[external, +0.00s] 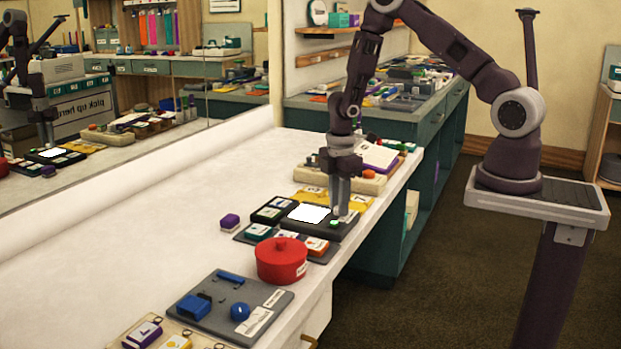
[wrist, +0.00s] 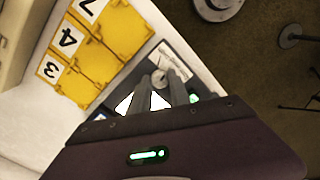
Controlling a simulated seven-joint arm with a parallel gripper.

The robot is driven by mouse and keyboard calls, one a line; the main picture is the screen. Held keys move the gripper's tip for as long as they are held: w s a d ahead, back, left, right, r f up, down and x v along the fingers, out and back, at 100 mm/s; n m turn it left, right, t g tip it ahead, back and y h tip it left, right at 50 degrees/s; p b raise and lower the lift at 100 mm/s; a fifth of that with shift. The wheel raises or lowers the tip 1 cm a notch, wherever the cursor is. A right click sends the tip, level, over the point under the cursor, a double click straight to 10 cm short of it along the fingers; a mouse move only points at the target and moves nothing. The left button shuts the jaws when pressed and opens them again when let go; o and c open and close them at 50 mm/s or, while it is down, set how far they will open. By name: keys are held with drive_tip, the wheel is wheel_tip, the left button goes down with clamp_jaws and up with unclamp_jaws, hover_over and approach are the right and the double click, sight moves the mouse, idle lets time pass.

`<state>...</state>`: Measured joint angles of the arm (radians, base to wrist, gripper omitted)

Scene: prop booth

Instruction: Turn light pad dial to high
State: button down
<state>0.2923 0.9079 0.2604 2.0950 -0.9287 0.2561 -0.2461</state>
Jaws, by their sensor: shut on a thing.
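The light pad is a dark board with a glowing white panel (external: 308,214) in the external view. Part of the lit panel also shows in the wrist view (wrist: 158,101), around my fingers. My gripper (external: 341,211) points down at the board's right end. In the wrist view my gripper (wrist: 162,80) has its two fingers close together on a small grey round dial (wrist: 159,75). A white label (wrist: 174,59) lies beside the dial. A green light (external: 334,222) glows near the fingertips. The dial is hidden by the fingers in the external view, and I cannot read its setting.
A yellow numbered board (external: 358,201) lies just behind the pad; it shows in the wrist view (wrist: 82,72). A red lidded pot (external: 282,262) and a tray of small blocks (external: 259,231) stand in front.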

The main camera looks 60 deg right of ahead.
drive_tip(key=n, duration=0.4)
drive_tip(key=shift+n, duration=2.5)
drive_tip(key=c, duration=1.2)
unclamp_jaws()
wheel_tip(320, 180, up, 7)
drive_tip(key=shift+r, duration=0.1)
